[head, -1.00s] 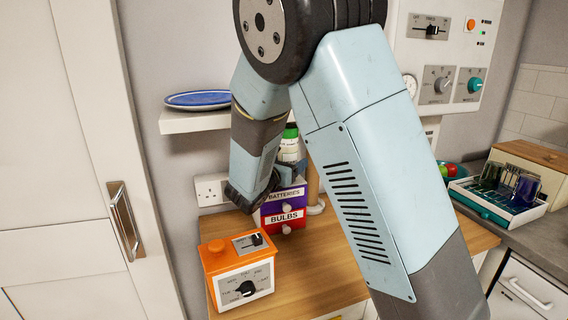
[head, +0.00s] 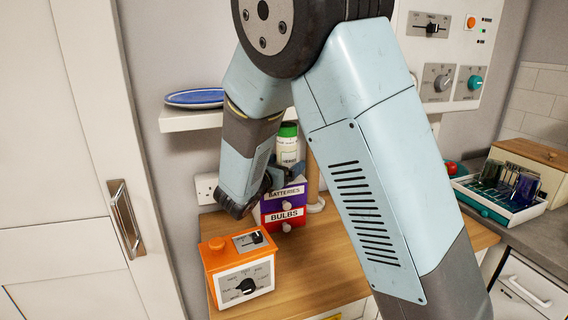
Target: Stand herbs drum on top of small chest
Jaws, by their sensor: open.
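The herbs drum (head: 289,149) is a white cylinder with a green lid and a "HERBS" label. It stands upright at the top of the small chest (head: 285,216), which has a purple "BATTERIES" drawer above a red "BULBS" drawer. The drum's foot is partly hidden by my gripper, so its exact contact with the chest top does not show.
An orange and white timer box (head: 241,268) stands on the wooden worktop (head: 320,262) in front of the chest. A blue plate (head: 195,97) lies on a white shelf (head: 190,121) at upper left. A wooden post or board stands just right of the drum.

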